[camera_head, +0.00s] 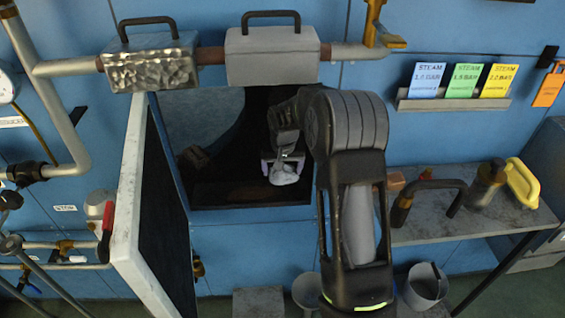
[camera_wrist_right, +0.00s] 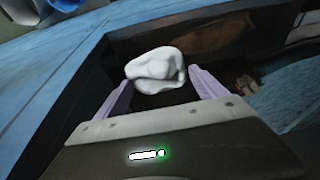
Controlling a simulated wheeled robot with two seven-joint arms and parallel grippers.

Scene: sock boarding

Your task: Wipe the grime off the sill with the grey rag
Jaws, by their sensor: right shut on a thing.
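The grey rag (camera_head: 284,174) is a pale crumpled wad inside the dark opening in the blue wall. My right gripper (camera_head: 282,160) is shut on it, reaching in over the sill (camera_head: 215,197). In the right wrist view the rag (camera_wrist_right: 153,66) sits between the lavender fingertips of the gripper (camera_wrist_right: 158,85). A brownish patch of grime (camera_wrist_right: 215,40) shows on the dark surface beyond the rag, and faintly in the head view. I cannot tell whether the rag touches the sill. My left gripper is not in view.
An open door panel (camera_head: 125,205) with a pale edge stands left of the opening. A small brown lump (camera_head: 193,157) lies inside at the left. Pipes (camera_head: 65,125) run at the left.

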